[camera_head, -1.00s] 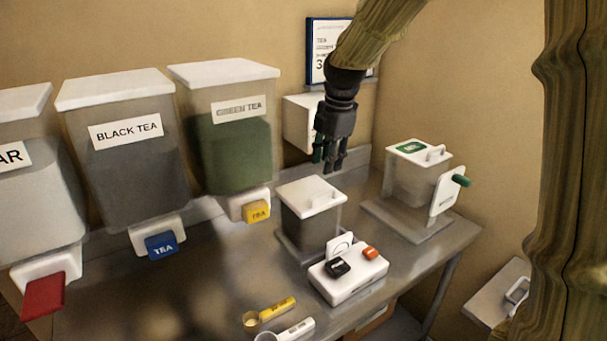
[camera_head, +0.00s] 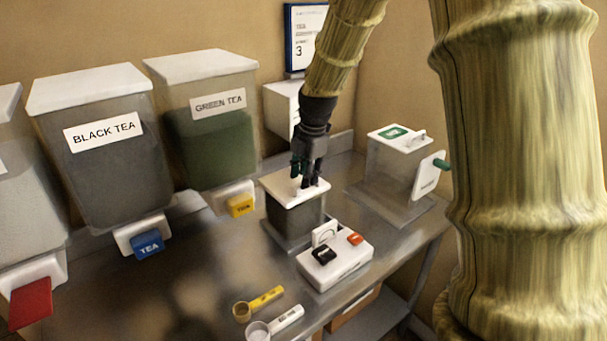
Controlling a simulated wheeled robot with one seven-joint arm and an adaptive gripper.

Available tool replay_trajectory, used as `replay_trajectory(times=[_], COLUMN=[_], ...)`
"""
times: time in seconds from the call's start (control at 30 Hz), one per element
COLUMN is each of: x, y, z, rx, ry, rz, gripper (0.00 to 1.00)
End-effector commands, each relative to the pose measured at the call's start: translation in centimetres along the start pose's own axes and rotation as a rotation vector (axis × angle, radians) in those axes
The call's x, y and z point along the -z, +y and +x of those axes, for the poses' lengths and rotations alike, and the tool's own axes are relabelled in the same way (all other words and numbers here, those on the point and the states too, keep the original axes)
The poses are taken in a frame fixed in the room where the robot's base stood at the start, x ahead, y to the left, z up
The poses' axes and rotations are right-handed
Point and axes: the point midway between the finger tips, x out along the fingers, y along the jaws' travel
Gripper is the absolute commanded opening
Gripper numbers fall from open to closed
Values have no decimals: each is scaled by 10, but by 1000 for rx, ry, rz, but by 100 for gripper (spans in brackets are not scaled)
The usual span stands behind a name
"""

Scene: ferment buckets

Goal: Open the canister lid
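A dark grey see-through canister (camera_head: 292,215) with a white lid (camera_head: 280,186) stands on the metal counter in the middle of the view. The lid lies flat on top of it. My gripper (camera_head: 309,184) points down over the right half of this lid, with its fingertips at the place of the lid's handle. The fingers hide the handle, so I cannot tell whether they touch it or are closed around it. A second clear container (camera_head: 393,173) with a white, green-labelled lid (camera_head: 395,136) and handle stands to the right, also covered.
A white box with black and orange buttons (camera_head: 334,262) stands just in front of the canister. A yellow scoop (camera_head: 262,301) and a white scoop (camera_head: 276,324) lie at the front. Black tea (camera_head: 115,165) and green tea (camera_head: 212,140) dispensers stand left; a white box (camera_head: 281,108) is behind.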

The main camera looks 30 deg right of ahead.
Motion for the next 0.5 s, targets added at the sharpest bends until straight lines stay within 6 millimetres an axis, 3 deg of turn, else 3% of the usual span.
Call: replay_trajectory(times=[0.2,0.5], x=[1,0], y=[5,4], z=[14,15], rx=[3,3], ry=[-1,-1], rz=[-3,-1], gripper=[32,32])
